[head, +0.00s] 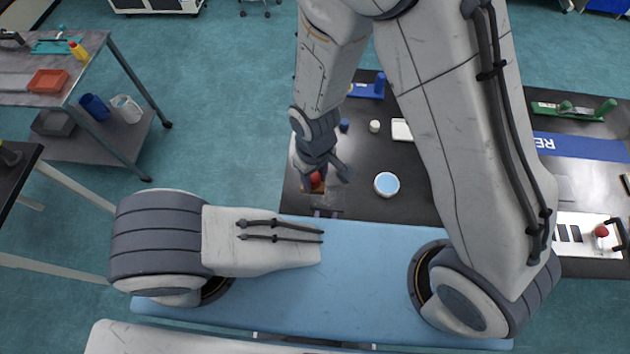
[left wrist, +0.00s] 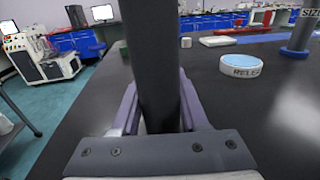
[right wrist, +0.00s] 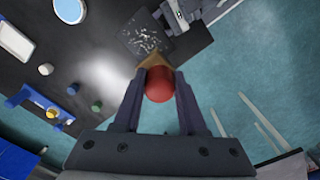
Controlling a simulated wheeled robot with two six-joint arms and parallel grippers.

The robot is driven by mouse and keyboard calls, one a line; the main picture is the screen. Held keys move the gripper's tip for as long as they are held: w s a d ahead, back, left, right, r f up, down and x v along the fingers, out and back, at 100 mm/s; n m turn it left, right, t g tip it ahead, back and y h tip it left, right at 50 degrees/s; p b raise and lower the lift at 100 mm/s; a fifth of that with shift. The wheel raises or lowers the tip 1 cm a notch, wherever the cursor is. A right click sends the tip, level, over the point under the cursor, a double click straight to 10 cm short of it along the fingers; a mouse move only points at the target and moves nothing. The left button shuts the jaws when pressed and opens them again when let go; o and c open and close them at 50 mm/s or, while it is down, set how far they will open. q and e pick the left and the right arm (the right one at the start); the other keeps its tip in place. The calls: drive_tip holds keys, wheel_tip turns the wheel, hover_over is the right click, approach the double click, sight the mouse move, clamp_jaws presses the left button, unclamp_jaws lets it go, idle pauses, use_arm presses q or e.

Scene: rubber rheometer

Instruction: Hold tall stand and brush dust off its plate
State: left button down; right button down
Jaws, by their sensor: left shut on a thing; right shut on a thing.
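The tall stand's dark post (left wrist: 155,60) is between the fingers of my left gripper (left wrist: 158,100), which is shut on it. In the right wrist view the stand's dark square plate (right wrist: 146,36) carries white dust specks. My right gripper (right wrist: 159,82) is shut on a brush with a red rounded handle (right wrist: 159,84) and brown bristles (right wrist: 153,60). The bristles are at the plate's near edge; I cannot tell whether they touch it. In the head view the red handle (head: 316,178) shows below my right gripper (head: 322,168), and the stand is mostly hidden.
A round tub with a light blue top (head: 386,184) stands right of the brush on the dark table (head: 420,207). A small white cylinder (head: 375,126) and a blue stand (head: 368,88) are farther back. A tray with a red-topped item (head: 601,232) lies at the right.

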drive_tip(key=shift+r, duration=1.35)
use_arm(q)
drive_tip(key=shift+c, duration=1.7)
unclamp_jaws()
drive_tip(key=s, duration=0.6)
drive_tip(key=shift+a, duration=0.4)
drive_tip(key=shift+s+a, duration=0.2)
drive_tip(key=shift+s, duration=0.5)
